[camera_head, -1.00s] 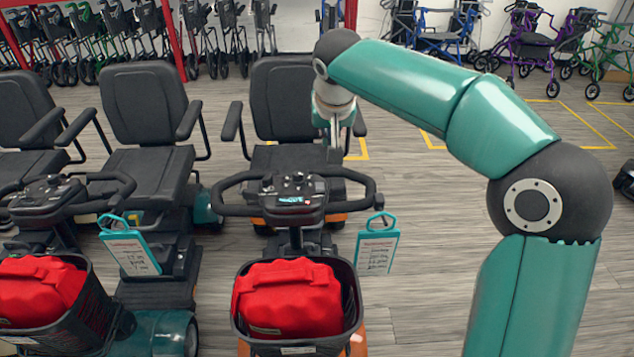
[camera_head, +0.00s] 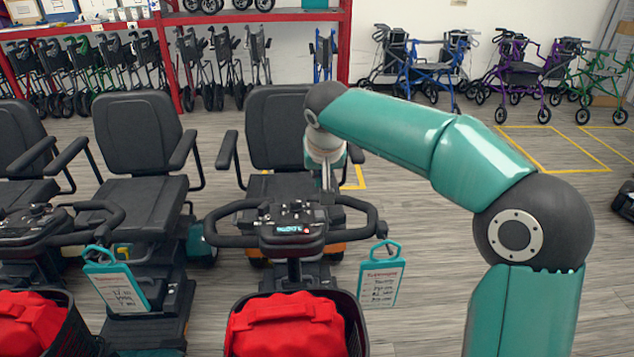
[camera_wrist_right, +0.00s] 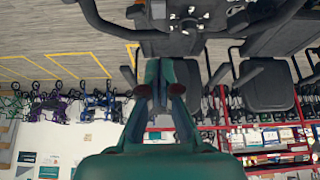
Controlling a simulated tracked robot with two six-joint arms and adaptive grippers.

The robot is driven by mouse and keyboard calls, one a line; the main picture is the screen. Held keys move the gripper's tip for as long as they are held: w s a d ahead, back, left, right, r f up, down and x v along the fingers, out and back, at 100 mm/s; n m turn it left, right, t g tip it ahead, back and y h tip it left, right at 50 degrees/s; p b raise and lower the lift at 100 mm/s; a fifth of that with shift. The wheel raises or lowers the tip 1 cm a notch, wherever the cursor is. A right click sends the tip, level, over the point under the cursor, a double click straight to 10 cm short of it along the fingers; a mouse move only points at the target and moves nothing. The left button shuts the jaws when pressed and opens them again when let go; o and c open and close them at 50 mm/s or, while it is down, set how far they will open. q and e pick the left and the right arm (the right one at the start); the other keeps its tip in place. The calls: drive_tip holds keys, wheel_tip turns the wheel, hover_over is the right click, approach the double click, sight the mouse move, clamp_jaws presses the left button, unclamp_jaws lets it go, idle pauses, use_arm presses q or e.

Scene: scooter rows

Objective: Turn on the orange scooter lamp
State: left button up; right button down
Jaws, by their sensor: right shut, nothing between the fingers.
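The orange scooter (camera_head: 334,249) stands in the middle of the head view, with orange body parts below its black seat. In the right wrist view, upside down, the shut fingers (camera_wrist_right: 166,68) point toward the console (camera_wrist_right: 187,22). My left gripper is out of view.
A red bag (camera_head: 287,328) sits in the scooter's front basket. A teal tag (camera_head: 381,279) hangs from the right handlebar. Another scooter (camera_head: 138,135) stands close on the left.

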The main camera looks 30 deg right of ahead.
hover_over(319, 213)
drive_tip(key=f, duration=0.7)
drive_tip(key=shift+s+a+f, duration=0.2)
drive_tip(key=shift+s+f, duration=0.1)
drive_tip(key=shift+s, duration=0.05)
drive_tip(key=shift+s+a+f, duration=0.1)
drive_tip(key=shift+s+f, duration=0.1)
drive_tip(key=shift+f, duration=0.35)
drive_tip(key=shift+s+a+f, duration=0.1)
drive_tip(key=shift+s+f, duration=0.05)
drive_tip(key=shift+f, duration=0.4)
drive_tip(key=shift+s+a+f, duration=0.1)
drive_tip(key=shift+f, duration=0.45)
